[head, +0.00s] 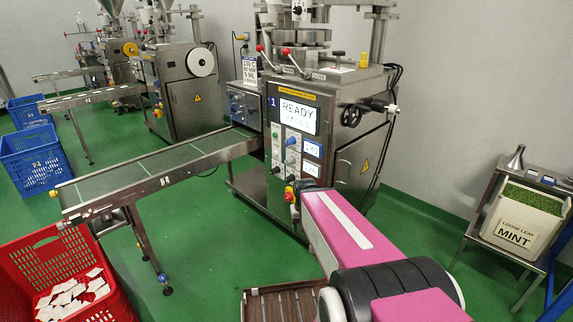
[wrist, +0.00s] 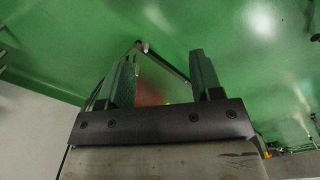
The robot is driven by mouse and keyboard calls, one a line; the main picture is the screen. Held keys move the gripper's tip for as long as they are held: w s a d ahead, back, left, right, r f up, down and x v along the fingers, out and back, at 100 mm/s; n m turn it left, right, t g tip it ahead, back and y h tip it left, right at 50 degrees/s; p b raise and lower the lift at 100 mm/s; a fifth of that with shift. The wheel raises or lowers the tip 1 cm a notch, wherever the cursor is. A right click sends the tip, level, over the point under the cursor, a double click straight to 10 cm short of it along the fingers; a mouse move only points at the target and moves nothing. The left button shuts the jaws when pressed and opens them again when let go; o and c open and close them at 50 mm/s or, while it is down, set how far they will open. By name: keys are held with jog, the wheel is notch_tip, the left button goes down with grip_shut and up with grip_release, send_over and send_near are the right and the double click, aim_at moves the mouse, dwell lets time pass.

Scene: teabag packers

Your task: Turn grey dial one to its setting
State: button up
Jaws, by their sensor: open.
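The nearest packing machine (head: 345,105) carries a "1" label and a lit screen (head: 297,115) reading READY. Its front panel has round grey-looking dials (head: 291,141) beside two small displays (head: 312,148). Their pointers and markings are too small to read, and I cannot tell which is dial one. My pink arm reaches toward the lower front of this machine and hides part of it. No dial shows clearly in the wrist view.
A conveyor (head: 160,172) runs left from the machine. A red crate (head: 105,247) with white packets stands at lower left, with blue crates (head: 32,160) behind. A bin marked MINT (head: 515,226) stands on a right-hand stand.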

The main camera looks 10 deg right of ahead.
jog(key=shift+w, duration=0.1)
jog(key=w+d+f+n+h, duration=0.1)
jog(key=w+d+n+h, duration=0.1)
jog(key=w+n+h, duration=0.35)
jog(key=n+t+h, duration=0.6)
jog(key=n+h, duration=0.1)
jog(key=n, duration=0.3)
send_near(286, 163)
jog(key=s+d+f, duration=0.7)
jog(key=s+d, duration=0.1)
jog(key=w+a+r+n+t+h, duration=0.2)
jog(key=w+a+r+n+t, duration=0.25)
jog(key=w+a+n, duration=0.2)
jog(key=x, duration=1)
jog(key=shift+w+d+f, duration=0.2)
jog(key=shift+w+f, duration=0.15)
jog(key=c, duration=0.9)
